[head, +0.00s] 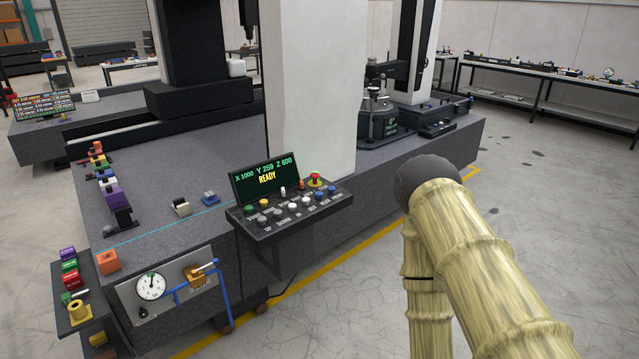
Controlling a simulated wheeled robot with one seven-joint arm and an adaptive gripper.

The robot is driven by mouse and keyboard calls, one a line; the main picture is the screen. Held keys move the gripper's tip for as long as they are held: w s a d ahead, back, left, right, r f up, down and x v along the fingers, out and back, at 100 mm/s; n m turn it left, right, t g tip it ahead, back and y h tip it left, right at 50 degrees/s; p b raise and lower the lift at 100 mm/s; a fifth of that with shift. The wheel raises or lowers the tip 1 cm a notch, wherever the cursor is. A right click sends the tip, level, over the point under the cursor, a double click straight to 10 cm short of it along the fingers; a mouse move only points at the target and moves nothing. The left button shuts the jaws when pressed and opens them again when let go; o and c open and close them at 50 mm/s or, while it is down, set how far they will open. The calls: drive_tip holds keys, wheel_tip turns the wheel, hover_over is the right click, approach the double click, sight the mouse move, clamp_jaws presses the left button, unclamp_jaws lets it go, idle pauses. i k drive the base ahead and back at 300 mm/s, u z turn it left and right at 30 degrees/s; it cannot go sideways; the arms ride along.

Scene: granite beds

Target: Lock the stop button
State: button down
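The stop button (315,176) looks like a red mushroom head on a yellow-green base. It sits at the back right corner of the black control panel (290,214), which sticks out from the granite bed's front. A small orange-red piece (302,184) stands just left of it, too small to make out. The panel's screen (265,178) reads X 1000, Y 259, Z 600 and READY. My arm, with a bamboo-like surface and a dark rounded joint, shows at the right, apart from the panel. My gripper is not in view.
The granite bed (165,165) carries several small blocks along its left side. A dial gauge (151,287) and a brass-coloured piece with a blue bracket (200,275) are on its front. A side shelf (85,320) holds coloured blocks. Floor at the right is clear.

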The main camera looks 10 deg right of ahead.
sight(314, 176)
drive_tip(key=z, duration=0.05)
drive_tip(key=k, duration=0.15)
drive_tip(key=u, duration=0.65)
drive_tip(key=i, duration=1.75)
drive_tip(key=z, duration=0.65)
